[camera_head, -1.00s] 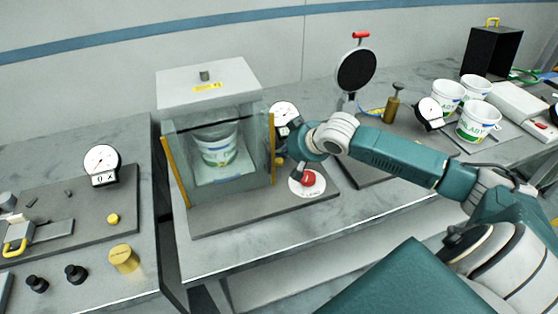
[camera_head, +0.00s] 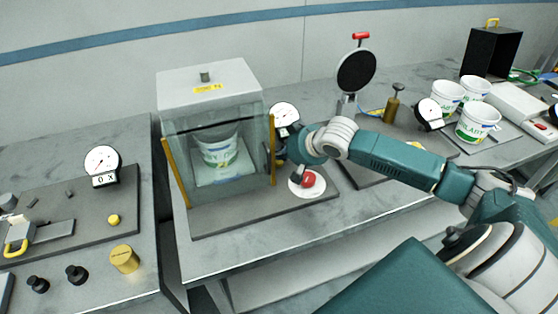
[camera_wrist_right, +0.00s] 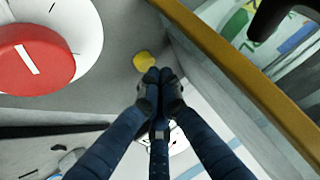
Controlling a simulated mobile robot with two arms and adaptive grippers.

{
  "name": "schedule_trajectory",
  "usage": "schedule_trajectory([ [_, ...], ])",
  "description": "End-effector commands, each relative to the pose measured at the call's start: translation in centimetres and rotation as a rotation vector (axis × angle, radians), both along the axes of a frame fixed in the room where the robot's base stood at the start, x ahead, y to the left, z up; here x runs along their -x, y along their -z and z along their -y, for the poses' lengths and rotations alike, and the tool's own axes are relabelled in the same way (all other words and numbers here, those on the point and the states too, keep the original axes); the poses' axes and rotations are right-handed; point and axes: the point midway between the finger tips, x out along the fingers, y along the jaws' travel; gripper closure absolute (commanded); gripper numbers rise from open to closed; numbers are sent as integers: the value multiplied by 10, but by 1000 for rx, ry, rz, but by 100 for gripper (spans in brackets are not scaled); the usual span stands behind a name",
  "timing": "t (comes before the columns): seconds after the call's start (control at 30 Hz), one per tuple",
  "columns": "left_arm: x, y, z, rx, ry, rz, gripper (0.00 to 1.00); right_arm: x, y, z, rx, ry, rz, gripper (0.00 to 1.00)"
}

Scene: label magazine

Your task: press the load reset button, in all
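My right gripper (camera_head: 286,152) is beside the clear box, left of and behind a red knob (camera_head: 308,180). In the right wrist view its dark fingers are closed with the tips together (camera_wrist_right: 158,76) and hold nothing. A small yellow button (camera_wrist_right: 145,62) lies just beyond the fingertips on the grey plate; I cannot tell whether they touch it. In the head view the arm seems to hide this button. The red knob with a white line (camera_wrist_right: 35,60) sits on a white marked disc (camera_wrist_right: 88,35). No readable label shows which one is the load reset. My left gripper is out of view.
The clear box (camera_head: 207,85) with yellow-edged posts holds a white cup (camera_head: 217,150). A dial gauge (camera_head: 284,113) stands behind my gripper. A yellow post edge (camera_wrist_right: 230,65) runs close beside the fingers. Several white cups (camera_head: 478,123) stand at right. Another yellow button (camera_head: 113,219) is on the left bench.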

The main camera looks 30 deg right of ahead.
Motion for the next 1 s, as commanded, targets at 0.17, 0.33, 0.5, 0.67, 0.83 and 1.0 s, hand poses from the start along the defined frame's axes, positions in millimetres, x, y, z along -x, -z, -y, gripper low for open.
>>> schedule_trajectory([
  [0.17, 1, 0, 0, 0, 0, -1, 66, 0, 1, 0, 1, 1, 0, 100],
  [0.33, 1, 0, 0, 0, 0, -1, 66, 0, 1, 0, 1, 1, 0, 100],
  [0.5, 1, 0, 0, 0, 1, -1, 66, 0, 3, 1, 1, 1, 0, 100],
  [0.67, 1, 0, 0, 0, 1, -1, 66, 0, 5, 1, 1, 1, -1, 100],
  [0.83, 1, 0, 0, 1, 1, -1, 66, 0, 7, 1, 1, 1, -1, 100],
  [1.0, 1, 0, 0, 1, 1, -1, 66, 0, 9, 0, 1, 0, -1, 100],
])
